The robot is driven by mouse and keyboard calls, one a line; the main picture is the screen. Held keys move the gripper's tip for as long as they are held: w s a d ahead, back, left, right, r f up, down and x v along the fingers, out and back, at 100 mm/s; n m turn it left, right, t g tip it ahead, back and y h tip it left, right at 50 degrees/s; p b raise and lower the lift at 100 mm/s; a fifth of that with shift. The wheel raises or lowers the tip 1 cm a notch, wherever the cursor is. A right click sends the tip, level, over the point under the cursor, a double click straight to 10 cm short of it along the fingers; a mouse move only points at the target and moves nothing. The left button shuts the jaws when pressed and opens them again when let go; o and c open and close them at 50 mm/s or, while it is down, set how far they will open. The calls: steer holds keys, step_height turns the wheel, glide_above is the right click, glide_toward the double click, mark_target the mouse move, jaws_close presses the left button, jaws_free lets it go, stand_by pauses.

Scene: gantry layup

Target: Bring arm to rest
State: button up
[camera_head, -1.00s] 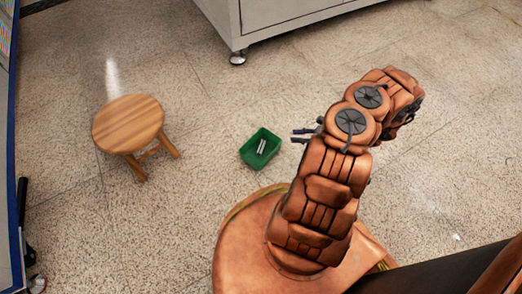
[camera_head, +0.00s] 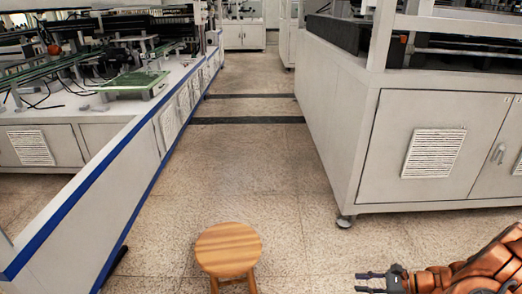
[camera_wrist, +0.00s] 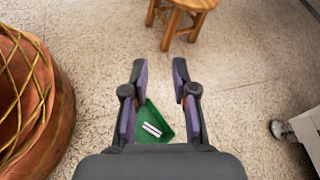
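My gripper (camera_head: 372,282) shows at the lower right of the head view, at the end of my copper-coloured arm (camera_head: 470,276). In the wrist view my gripper (camera_wrist: 160,75) has its two dark fingers spread apart, with nothing between the tips. Below it on the floor is a green bin (camera_wrist: 67,128), partly hidden by the gripper, with light-coloured bars (camera_wrist: 152,129) inside. The bin is outside the head view.
A round wooden stool (camera_head: 228,248) stands on the floor, left of my gripper. A long machine bench (camera_head: 120,190) with a blue edge runs along the left. A grey cabinet (camera_head: 345,140) stands at the right.

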steer(key=s+a+r+n+g+h+p, duration=0.15)
steer(key=a+r+n+g+p, duration=0.35)
steer(key=r, duration=0.6)
steer(key=s+a+r+n+p, duration=0.35)
steer(key=a+r, duration=0.35)
steer(key=r, duration=0.3)
steer(key=s+a+r+n+g+h+p, duration=0.1)
steer(key=s+a+r+n+g+p, duration=0.15)
steer(key=a+r+p, duration=0.6)
steer(key=s+d+r+n+h+p, duration=0.1)
steer(key=s+r+n+h+p, duration=0.3)
steer(key=s+r, duration=0.6)
steer(key=s+r+n+h+p, duration=0.5)
steer(key=s+r+p, duration=0.4)
steer(key=r, duration=0.8)
steer(key=shift+s+d+r, duration=0.25)
steer(key=shift+s+d, duration=0.1)
